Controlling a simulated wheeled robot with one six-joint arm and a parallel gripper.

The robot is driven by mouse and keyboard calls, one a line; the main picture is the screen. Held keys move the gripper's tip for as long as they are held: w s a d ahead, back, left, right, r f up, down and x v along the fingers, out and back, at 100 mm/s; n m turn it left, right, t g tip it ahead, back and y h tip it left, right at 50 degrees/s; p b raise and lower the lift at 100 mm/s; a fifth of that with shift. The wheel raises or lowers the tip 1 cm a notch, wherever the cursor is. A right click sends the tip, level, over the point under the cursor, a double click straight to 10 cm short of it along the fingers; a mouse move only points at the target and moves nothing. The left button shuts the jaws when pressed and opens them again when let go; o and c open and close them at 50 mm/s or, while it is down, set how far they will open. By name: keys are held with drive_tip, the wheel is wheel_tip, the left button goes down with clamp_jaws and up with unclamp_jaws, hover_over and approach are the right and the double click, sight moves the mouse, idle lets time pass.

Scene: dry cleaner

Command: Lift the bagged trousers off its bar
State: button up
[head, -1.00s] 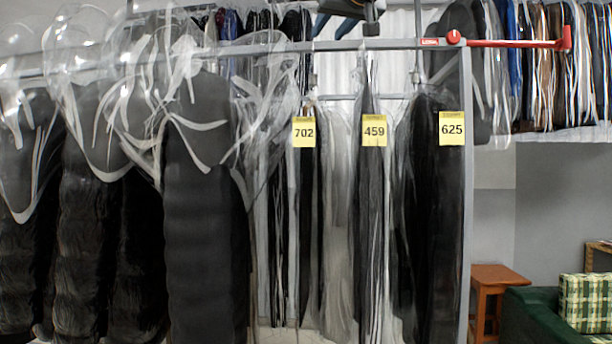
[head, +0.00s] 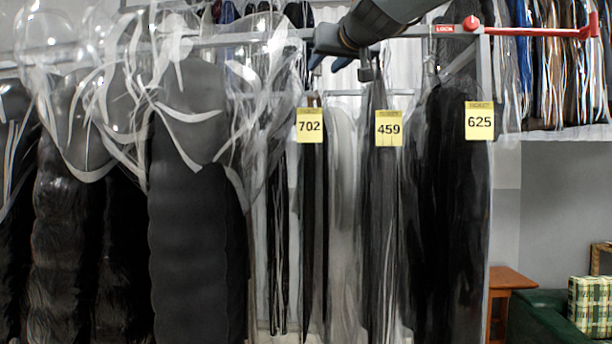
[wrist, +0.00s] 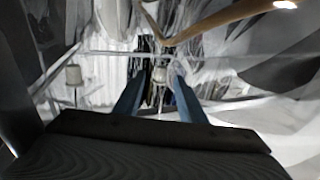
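Bagged garments hang from a metal bar (head: 230,43) in clear plastic. A narrow dark one (head: 314,210) bears yellow tag 702 (head: 310,125). A narrow grey one (head: 383,210) bears tag 459 (head: 388,128). A wider black one (head: 455,220) bears tag 625 (head: 479,120). I cannot tell for certain which is the trousers. My gripper (head: 328,62) is at bar height, above and between tags 702 and 459. In the wrist view its blue fingers (wrist: 160,98) are apart, with a small pale piece beyond them. No garment is clearly held, and the hanger hooks are partly hidden.
Puffy dark bagged coats (head: 195,210) crowd the left. A red arm (head: 540,32) sticks out from the rack's right end. A wooden hanger (wrist: 225,20) crosses the upper wrist view. A wooden stool (head: 510,280) and a green sofa (head: 545,318) stand at lower right.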

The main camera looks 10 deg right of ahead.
sight(319, 70)
drive_tip(key=shift+w+a+p, duration=0.15)
drive_tip(key=shift+w+p, duration=0.35)
drive_tip(key=shift+w, duration=0.95)
drive_tip(key=shift+w+a+p, duration=0.1)
drive_tip(key=shift+w+p, duration=0.4)
drive_tip(key=shift+w, duration=0.95)
drive_tip(key=shift+r, duration=0.1)
clamp_jaws()
